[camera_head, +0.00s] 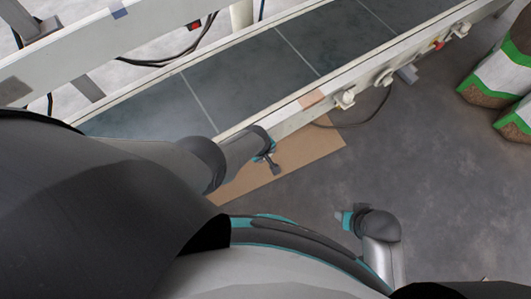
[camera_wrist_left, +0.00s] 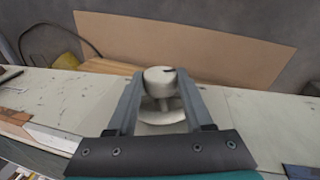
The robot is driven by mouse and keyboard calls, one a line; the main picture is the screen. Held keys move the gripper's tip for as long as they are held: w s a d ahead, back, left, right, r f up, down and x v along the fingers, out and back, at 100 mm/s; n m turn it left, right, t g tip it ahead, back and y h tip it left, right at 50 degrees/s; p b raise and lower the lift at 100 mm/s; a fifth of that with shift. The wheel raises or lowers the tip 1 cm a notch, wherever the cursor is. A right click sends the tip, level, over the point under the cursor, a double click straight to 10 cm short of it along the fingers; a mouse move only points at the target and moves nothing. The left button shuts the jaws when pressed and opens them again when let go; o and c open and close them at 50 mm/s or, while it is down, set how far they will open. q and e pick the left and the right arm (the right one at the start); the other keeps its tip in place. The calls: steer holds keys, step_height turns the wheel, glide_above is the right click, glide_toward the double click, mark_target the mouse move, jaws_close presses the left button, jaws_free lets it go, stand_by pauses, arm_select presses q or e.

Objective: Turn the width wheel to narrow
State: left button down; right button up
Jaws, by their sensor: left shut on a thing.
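The width wheel is a pale round knob (camera_wrist_left: 160,78) on the machine's side rail, in the middle of the left wrist view. My left gripper (camera_head: 271,163) is at the near side of the conveyor rail in the head view. In the left wrist view its two fingers stand on either side of the knob and are shut on it. The knob is hidden behind my gripper and wrist in the head view. Any width marking cannot be read. My right arm's end (camera_head: 348,220) is low over the floor, apart from the machine; its fingers cannot be made out.
The conveyor's pale side rail (camera_head: 325,93) runs up to the right, with several other pale knobs (camera_head: 345,99) and a red button (camera_head: 437,46). A cardboard sheet (camera_head: 305,152) lies on the floor below. Green-and-white bags (camera_head: 500,72) stand at right. Grey floor between is clear.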

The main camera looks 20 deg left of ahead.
stand_by(0.5)
arm_select(q)
steer(key=shift+c, duration=1.5)
jaws_free()
steer(key=shift+r, duration=0.1)
